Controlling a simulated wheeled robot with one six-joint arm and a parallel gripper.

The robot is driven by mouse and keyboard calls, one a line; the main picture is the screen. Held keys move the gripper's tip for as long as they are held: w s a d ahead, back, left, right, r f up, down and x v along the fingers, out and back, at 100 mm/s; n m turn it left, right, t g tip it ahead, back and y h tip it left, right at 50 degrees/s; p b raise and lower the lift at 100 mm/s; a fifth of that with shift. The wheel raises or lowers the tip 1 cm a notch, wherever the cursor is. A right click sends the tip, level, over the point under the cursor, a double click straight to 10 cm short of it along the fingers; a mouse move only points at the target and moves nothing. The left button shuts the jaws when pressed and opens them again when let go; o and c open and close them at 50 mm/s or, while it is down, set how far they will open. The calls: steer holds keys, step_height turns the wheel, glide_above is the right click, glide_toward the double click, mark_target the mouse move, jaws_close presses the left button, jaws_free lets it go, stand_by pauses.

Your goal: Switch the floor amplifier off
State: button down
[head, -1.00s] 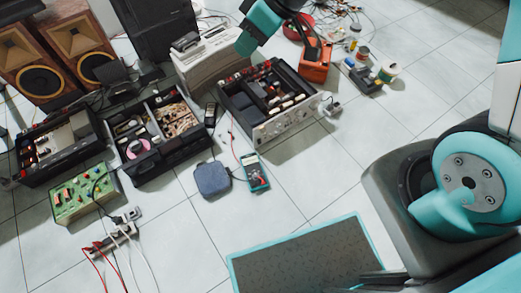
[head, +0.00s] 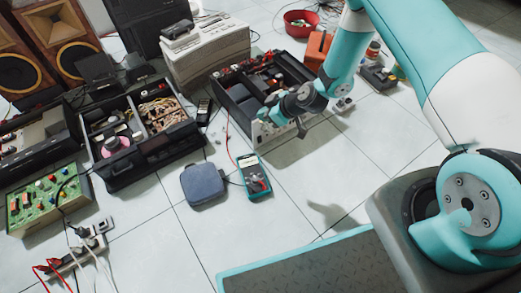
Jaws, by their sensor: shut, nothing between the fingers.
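The amplifier (head: 236,103) is an open black box on the floor near the upper middle of the head view, with a pale front panel (head: 262,131) facing the lower right. My arm reaches down from the right to this panel. My gripper (head: 301,129) is small and dark in the view, shut and empty, at the front of the panel's right part. I cannot tell whether it touches the panel. My wrist and gripper hide most of the panel's controls, so the switch and its position cannot be made out.
A blue-green meter (head: 254,176) and a dark blue pouch (head: 203,184) lie in front of the amplifier. Another open black unit (head: 125,170) stands to the left, and a pale stacked device (head: 207,58) behind. An orange box (head: 317,48) is at the back right.

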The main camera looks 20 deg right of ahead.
steer(key=t+h+b, duration=0.2)
steer(key=b, duration=0.7)
glide_toward(260, 140)
steer(key=s+f, duration=0.5)
steer(key=s, duration=0.1)
steer(key=shift+f, duration=0.4)
steer(key=shift+s+d+f, duration=0.2)
steer(key=shift+f, duration=0.35)
steer(key=w+b, duration=0.2)
steer(key=w+a+b, duration=0.1)
steer(key=w+b, duration=0.1)
steer(key=w+a+f+b, duration=0.1)
steer(key=w, duration=0.2)
steer(key=shift+a+b, duration=0.1)
steer(key=shift+b, duration=0.3)
steer(key=shift+w+a, duration=0.2)
steer(key=shift+w, duration=0.5)
steer(key=shift+w+b, duration=0.1)
steer(key=shift+b, duration=0.2)
steer(key=shift+w+a, duration=0.15)
steer(key=shift+w, duration=0.2)
